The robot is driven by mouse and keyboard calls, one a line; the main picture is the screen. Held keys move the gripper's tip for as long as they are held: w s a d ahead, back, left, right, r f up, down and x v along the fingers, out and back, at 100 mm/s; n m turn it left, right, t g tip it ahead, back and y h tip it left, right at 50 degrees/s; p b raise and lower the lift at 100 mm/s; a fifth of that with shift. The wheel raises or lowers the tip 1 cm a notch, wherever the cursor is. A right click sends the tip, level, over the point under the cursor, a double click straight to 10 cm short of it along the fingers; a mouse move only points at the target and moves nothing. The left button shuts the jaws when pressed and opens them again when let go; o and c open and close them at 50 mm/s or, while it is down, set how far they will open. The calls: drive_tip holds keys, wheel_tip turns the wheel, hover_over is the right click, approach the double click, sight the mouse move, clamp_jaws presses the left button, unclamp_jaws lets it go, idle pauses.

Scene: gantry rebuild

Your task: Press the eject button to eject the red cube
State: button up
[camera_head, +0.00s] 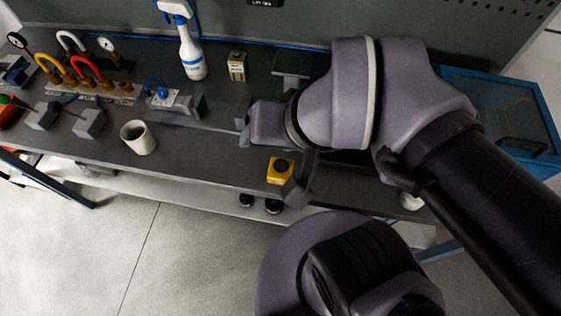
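A small yellow box (281,170) with a dark round top, which looks like a push button, sits near the front edge of the workbench. I cannot confirm that it is the eject button. My arm reaches in from the right and covers the bench behind and right of this box. My gripper (246,134) is mostly hidden by my own wrist; a small grey tip shows behind and left of the yellow box. Whether its fingers are open or shut does not show. A dark part stands close at the box's right side. I see no red cube.
A white cup (138,137) stands on the bench (205,150) left of the yellow box. Behind are a spray bottle (191,55), a small beige box (237,66) and a blue-handled fixture (172,98). Shackles and gauges crowd the left. A blue-framed bin (502,112) is at right.

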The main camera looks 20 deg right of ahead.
clamp_jaws()
idle(1.5)
